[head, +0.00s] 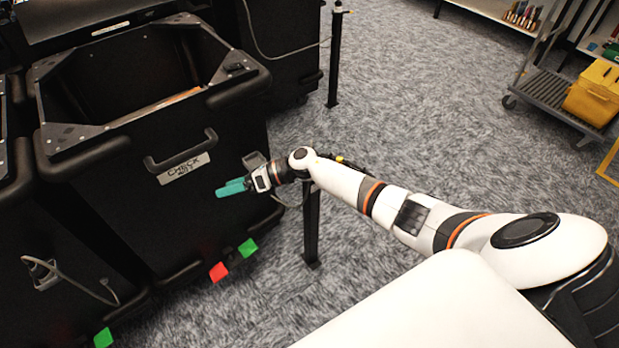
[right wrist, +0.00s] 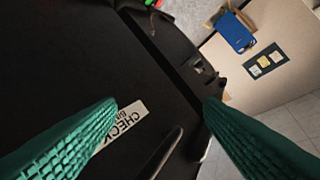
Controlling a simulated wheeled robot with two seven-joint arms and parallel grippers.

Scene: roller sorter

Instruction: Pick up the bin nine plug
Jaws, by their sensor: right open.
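My right gripper (head: 230,188) is open and empty, with teal fingers, in front of the right side of a large black bin (head: 110,200). The bin carries a label (head: 184,168) that reads "CHECK" with a smaller line beneath. A grey box-like part (head: 254,160) shows just behind my gripper; I cannot tell if it is a plug or socket. A plug-like fitting with a cable (head: 42,270) sits on the black bin at lower left, its number not shown. My left gripper is not in view.
A bin handle (head: 182,155) juts out near the label. A black post (head: 312,225) stands right of the bin, under my right arm. Green (head: 248,248) and red (head: 219,271) tags sit low. A cart with a yellow case (head: 597,95) stands far right; carpet between is clear.

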